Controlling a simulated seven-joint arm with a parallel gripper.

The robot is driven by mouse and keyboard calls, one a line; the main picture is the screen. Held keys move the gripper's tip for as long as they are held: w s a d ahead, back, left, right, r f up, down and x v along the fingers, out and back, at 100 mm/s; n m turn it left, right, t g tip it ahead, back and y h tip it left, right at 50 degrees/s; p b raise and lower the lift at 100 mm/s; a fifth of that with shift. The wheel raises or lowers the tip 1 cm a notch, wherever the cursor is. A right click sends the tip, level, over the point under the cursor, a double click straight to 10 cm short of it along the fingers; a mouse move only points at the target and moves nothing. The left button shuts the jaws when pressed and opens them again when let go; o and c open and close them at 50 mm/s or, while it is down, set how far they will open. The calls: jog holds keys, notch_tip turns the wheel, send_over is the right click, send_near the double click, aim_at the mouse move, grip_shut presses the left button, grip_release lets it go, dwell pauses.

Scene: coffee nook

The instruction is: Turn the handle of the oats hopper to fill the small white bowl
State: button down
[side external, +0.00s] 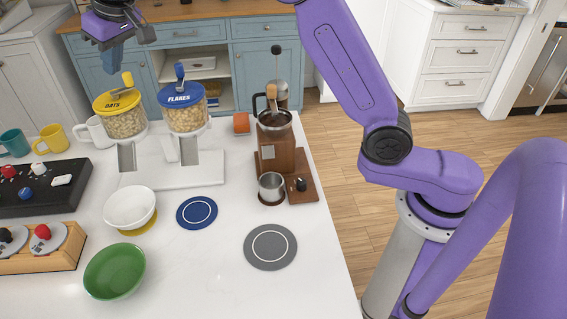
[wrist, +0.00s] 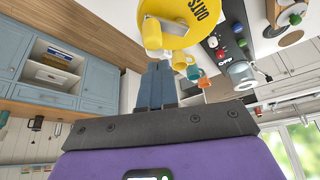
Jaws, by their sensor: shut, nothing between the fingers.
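The oats hopper (side external: 124,122) is a clear canister of oats with a yellow lid marked OATS, at the upper left in the side view. Its yellow handle (side external: 127,79) stands up from the lid; the lid (wrist: 197,18) and handle (wrist: 151,33) also show at the top of the wrist view. The small white bowl (side external: 130,205) looks empty and sits over a yellow disc (side external: 145,228), in front of the hopper stand. My gripper (side external: 113,66) is shut and empty, just above and beside the oats handle. Its blue fingers (wrist: 156,66) are together below the handle in the wrist view; contact is not clear.
The blue-lidded flakes hopper (side external: 185,112) stands close on the right. Mugs, including a yellow one (side external: 52,139), are on the left. A brown coffee grinder (side external: 277,145), a green bowl (side external: 115,271), and blue (side external: 197,213) and grey (side external: 270,247) discs share the counter.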

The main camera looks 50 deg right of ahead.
aim_at(129, 73)
jog(key=shift+f, duration=1.65)
jog(key=shift+s+d, duration=0.5)
jog(key=shift+s, duration=1)
jog(key=shift+s+a, duration=0.6)
jog(key=shift+s, duration=0.3)
jog(key=shift+s+a, duration=0.4)
jog(key=shift+a, duration=0.35)
jog(key=shift+d, duration=0.25)
jog(key=shift+w+d+r, duration=0.1)
jog(key=shift+w+d, duration=0.05)
jog(key=shift+d, duration=0.1)
